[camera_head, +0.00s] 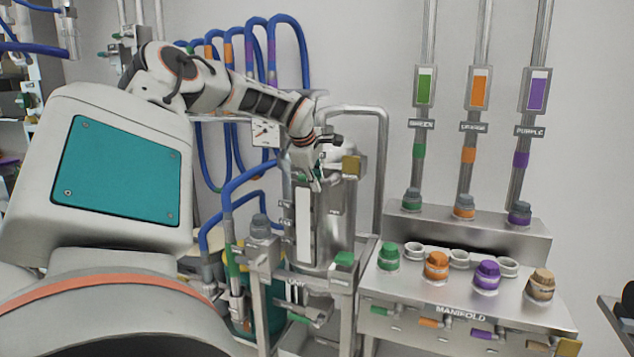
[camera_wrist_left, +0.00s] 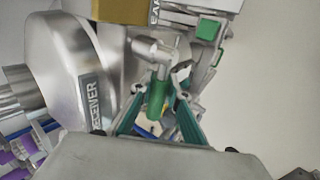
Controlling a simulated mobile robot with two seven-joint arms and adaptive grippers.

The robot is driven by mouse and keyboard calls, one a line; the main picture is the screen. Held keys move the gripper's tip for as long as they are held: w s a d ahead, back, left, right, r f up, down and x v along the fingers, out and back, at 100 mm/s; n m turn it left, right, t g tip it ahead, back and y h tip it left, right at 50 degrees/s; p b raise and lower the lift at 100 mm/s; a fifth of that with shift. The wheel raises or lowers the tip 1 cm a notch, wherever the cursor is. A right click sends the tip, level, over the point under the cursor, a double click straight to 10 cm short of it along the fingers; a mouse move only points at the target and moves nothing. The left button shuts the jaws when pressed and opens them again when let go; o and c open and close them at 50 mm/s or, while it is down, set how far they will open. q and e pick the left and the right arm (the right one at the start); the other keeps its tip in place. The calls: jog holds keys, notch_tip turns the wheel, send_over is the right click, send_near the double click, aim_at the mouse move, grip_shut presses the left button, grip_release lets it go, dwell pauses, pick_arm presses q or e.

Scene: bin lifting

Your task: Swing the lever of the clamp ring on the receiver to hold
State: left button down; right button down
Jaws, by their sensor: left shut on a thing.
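The receiver (camera_head: 338,228) is a steel cylinder standing left of the manifold. Its label shows on the rounded metal body in the left wrist view (camera_wrist_left: 58,55). My left gripper (camera_head: 317,172) is at the receiver's top, with the arm reaching in from the upper left. In the left wrist view my left gripper (camera_wrist_left: 160,92) has its teal fingers on both sides of a lever with a green grip (camera_wrist_left: 158,97), and it is shut on this lever. The clamp ring is mostly hidden by the gripper. My right gripper is not in view.
A brass-coloured block (camera_head: 352,166) sits just right of the gripper. The manifold (camera_head: 458,292) with coloured caps stands to the right. Blue hoses (camera_head: 202,165) hang behind and left of the receiver. A steel pipe (camera_head: 381,170) arches behind it.

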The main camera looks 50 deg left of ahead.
pick_arm(q)
jog(key=shift+a, duration=0.1)
jog(key=c, duration=1.9)
grip_release()
jog(key=shift+v, duration=6.05)
jog(key=shift+w, duration=0.1)
jog(key=shift+f, duration=0.1)
